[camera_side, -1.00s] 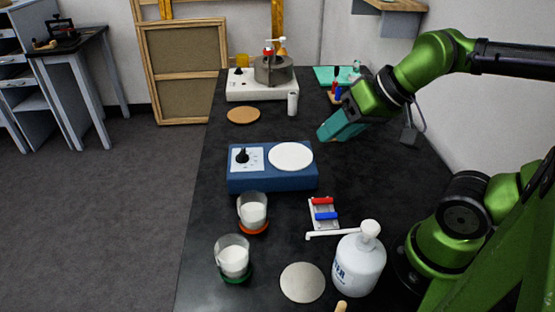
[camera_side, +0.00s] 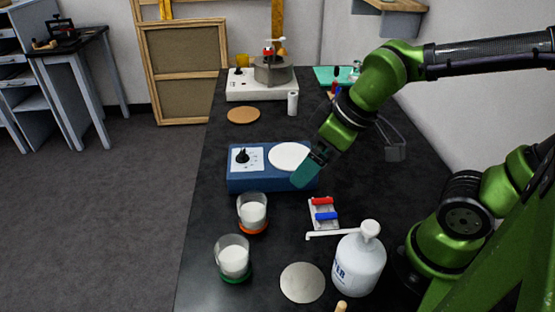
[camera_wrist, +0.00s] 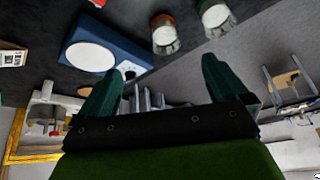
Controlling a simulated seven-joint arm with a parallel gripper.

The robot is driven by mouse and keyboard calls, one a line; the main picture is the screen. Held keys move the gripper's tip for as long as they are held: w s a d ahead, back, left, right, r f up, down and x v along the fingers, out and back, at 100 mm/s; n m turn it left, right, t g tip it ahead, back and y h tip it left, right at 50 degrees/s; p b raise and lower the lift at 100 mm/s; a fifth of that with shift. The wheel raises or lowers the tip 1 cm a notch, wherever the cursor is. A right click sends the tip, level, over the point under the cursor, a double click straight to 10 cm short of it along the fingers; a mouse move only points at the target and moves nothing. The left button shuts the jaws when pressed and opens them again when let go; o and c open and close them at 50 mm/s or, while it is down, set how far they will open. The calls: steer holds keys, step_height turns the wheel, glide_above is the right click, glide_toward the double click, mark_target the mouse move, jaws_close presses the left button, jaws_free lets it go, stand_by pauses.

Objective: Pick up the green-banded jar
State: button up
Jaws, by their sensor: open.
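The green-banded jar (camera_side: 233,260) is a clear glass with white contents and a green band at its base. It stands upright on the black bench at the front left. In the wrist view it is the right-hand jar (camera_wrist: 216,20) near the top edge. My gripper (camera_side: 302,176) is in the air by the right end of the blue plate device, well up and right of the jar. In the wrist view its teal fingers (camera_wrist: 160,75) are apart with nothing between them.
An orange-banded jar (camera_side: 252,213) stands just behind the green-banded one. The blue device (camera_side: 272,181) with a white round plate is farther back. A white wash bottle (camera_side: 358,265), a grey disc (camera_side: 302,283) and a small rack (camera_side: 323,214) lie to the right.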

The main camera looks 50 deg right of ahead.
mark_target(234, 259)
steer(key=a+f+m, duration=0.2)
steer(key=a+m, duration=0.3)
steer(key=m, duration=0.6)
steer(key=a+f+m+g, duration=0.1)
steer(key=a+m, duration=0.3)
steer(key=m, duration=0.8)
steer(key=a+f+m, duration=0.2)
steer(key=a+m, duration=0.3)
steer(key=m, duration=0.6)
steer(key=x, duration=1.6)
steer(key=shift+w+d+f, duration=0.2)
steer(key=shift+w, duration=0.25)
steer(key=shift+c, duration=0.5)
steer(key=c, duration=1.2)
